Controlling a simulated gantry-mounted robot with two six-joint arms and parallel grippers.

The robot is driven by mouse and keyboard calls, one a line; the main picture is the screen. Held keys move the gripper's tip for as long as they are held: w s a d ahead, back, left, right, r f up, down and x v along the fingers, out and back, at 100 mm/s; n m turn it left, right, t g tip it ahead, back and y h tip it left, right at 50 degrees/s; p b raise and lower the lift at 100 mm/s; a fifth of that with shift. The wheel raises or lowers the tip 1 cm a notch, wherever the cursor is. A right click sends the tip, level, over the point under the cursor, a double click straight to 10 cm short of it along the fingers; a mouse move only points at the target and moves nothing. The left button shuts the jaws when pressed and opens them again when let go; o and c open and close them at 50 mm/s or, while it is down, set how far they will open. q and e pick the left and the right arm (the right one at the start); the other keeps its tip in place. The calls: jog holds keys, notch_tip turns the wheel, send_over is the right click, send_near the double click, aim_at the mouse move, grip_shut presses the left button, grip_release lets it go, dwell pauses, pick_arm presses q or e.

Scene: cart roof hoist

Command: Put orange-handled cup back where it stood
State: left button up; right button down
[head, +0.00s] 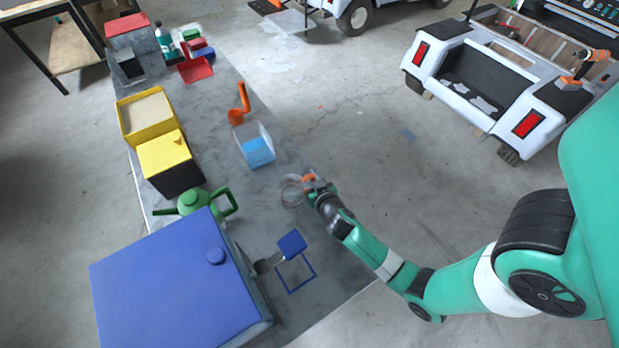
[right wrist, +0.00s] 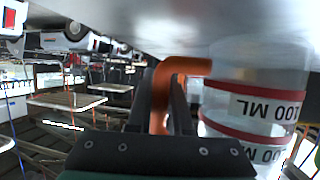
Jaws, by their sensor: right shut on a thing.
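The orange-handled cup (head: 291,192) is clear and round and shows in the head view at the right edge of the grey worktop. In the right wrist view the cup (right wrist: 250,95) has red bands and "100 ML" marks. My right gripper (head: 312,183) is at the cup's right side, shut on its orange handle (right wrist: 160,100). The fingers clasp the handle in the right wrist view (right wrist: 163,85). The cup looks upright; I cannot tell whether its base touches the worktop. My left gripper is not in view.
A clear container with blue contents (head: 256,152) and an orange scoop (head: 240,108) lie beyond the cup. A blue square outline (head: 290,289) and a blue-ended tool (head: 291,243) are nearer, beside a blue-lidded box (head: 170,285). A green watering can (head: 193,200) is left.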

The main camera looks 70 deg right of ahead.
aim_at(299, 190)
jog(key=shift+f, duration=0.1)
jog(key=c, duration=1.3)
grip_release()
jog(key=o, duration=0.5)
jog(key=shift+c, duration=0.2)
jog(key=shift+r, duration=0.2)
jog(key=p+v, duration=0.1)
jog(key=v, duration=1.1)
jog(key=shift+f+p, duration=0.1)
jog(key=shift+p, duration=0.2)
